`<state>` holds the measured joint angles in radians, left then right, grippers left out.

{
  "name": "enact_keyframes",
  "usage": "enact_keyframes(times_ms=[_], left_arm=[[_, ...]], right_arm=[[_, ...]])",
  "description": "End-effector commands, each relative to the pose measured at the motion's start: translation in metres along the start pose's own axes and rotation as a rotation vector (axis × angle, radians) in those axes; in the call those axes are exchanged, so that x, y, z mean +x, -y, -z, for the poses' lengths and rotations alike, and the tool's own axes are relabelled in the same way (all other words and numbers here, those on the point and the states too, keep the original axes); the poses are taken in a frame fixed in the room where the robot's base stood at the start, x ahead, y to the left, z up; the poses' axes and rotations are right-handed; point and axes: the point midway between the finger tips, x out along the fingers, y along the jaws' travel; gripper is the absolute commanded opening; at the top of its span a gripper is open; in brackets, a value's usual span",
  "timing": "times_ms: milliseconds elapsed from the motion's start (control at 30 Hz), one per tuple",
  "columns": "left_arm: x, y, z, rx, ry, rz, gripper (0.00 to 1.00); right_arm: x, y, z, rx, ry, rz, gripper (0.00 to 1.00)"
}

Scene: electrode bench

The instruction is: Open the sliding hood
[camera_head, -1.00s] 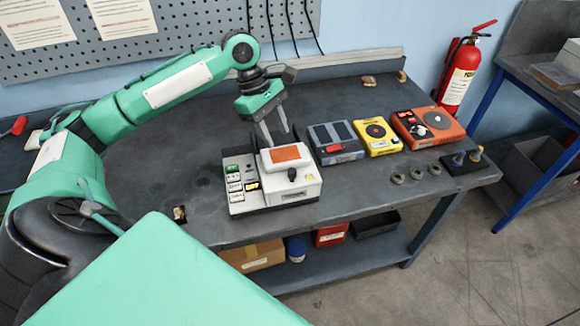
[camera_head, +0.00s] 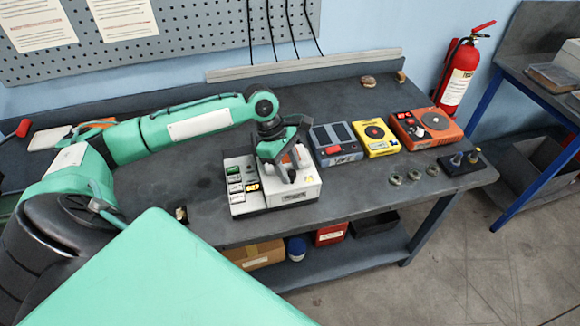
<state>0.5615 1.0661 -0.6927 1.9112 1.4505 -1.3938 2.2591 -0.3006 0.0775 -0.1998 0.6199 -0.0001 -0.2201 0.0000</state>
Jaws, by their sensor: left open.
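The white device (camera_head: 308,190) stands on the bench in front of my left arm, with a panel of labelled buttons on its left side. Its sliding hood (camera_head: 302,157) is mostly hidden behind my left gripper, and its orange top is covered. My left gripper (camera_head: 289,176) is open and low over the device, with its fingers at the hood's near side. I cannot tell whether the fingers touch the hood or its dark knob. My right gripper is not in view.
To the right stand a grey box (camera_head: 336,143), a yellow box (camera_head: 375,137) and an orange box (camera_head: 426,127). Several small rings (camera_head: 414,175) and a black stand (camera_head: 461,162) lie near the right edge. The bench behind the device is clear.

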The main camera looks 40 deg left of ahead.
Motion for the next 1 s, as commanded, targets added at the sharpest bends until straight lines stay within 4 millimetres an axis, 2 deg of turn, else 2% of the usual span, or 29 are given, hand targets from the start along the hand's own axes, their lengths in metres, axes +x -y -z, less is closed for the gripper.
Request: enact_keyframes(times_ms=[133,367,600,833,1000], left_arm=[[0.007,0.001,0.0,0.0,0.0,0.002,0.43],[0.007,0.0,0.0,0.0,0.0,0.001,0.43],[0.007,0.0,0.0,0.0,0.0,0.001,0.0],[0.004,-0.003,0.002,-0.002,0.0,0.0,0.0],[-0.007,-0.02,0.015,-0.006,0.0,-0.002,0.0]], right_arm=[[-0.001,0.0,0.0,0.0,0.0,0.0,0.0],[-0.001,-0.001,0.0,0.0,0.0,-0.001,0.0],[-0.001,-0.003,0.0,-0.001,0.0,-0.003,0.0],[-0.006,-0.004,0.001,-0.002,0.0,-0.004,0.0],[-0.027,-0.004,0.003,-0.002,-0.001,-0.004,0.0]])
